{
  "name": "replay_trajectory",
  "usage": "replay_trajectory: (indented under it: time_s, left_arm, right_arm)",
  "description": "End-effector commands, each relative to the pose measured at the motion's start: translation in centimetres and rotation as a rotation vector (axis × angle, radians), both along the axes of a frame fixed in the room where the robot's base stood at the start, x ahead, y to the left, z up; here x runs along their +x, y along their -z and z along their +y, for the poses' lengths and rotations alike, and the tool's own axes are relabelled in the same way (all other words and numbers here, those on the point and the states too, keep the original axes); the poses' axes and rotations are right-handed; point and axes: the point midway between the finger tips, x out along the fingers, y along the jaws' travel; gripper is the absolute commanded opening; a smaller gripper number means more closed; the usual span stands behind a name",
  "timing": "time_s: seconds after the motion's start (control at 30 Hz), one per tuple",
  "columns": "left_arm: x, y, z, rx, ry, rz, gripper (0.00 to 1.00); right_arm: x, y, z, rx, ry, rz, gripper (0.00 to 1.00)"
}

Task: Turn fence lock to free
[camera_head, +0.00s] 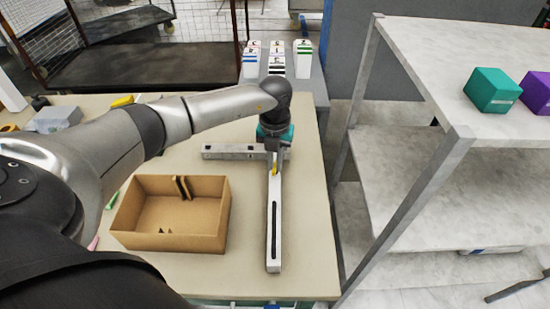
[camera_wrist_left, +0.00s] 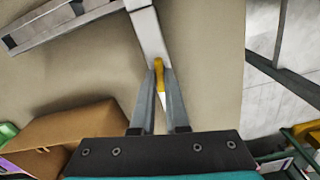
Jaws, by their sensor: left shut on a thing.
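The fence lock is a small yellow lever (camera_head: 275,170) on a grey-white fence bar (camera_head: 274,225) with a dark slot along its top. The bar lies lengthwise on the table, and a second bar (camera_head: 222,151) crosses near its far end. My left gripper (camera_head: 273,160) reaches down over the lever from above. In the left wrist view the two fingers (camera_wrist_left: 159,80) are closed on either side of the yellow lever (camera_wrist_left: 159,76). The fingers hide part of the lever and the bar under it. My right gripper is in neither view.
An open cardboard box (camera_head: 135,212) stands on the beige table (camera_head: 307,200) left of the bar. A shelf rack (camera_head: 400,120) with teal (camera_head: 491,90) and purple (camera_head: 537,93) blocks stands right of the table. White labelled containers (camera_head: 277,60) stand beyond its far edge.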

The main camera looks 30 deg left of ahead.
Motion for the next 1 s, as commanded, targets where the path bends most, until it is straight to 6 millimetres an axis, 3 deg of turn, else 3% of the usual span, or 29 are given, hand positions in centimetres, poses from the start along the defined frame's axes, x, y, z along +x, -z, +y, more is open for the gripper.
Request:
replay_trajectory:
  time_s: [0.4,0.97,1.0]
  left_arm:
    - [0.11,-0.19,0.02,-0.001,-0.192,-0.003,0.00]
    - [0.15,-0.15,0.03,0.000,-0.220,-0.004,0.00]
    - [0.15,-0.15,0.03,0.000,-0.220,-0.004,0.16]
  right_arm:
    - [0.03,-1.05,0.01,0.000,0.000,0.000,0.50]
    - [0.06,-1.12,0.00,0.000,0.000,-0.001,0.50]
    - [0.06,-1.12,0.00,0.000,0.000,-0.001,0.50]
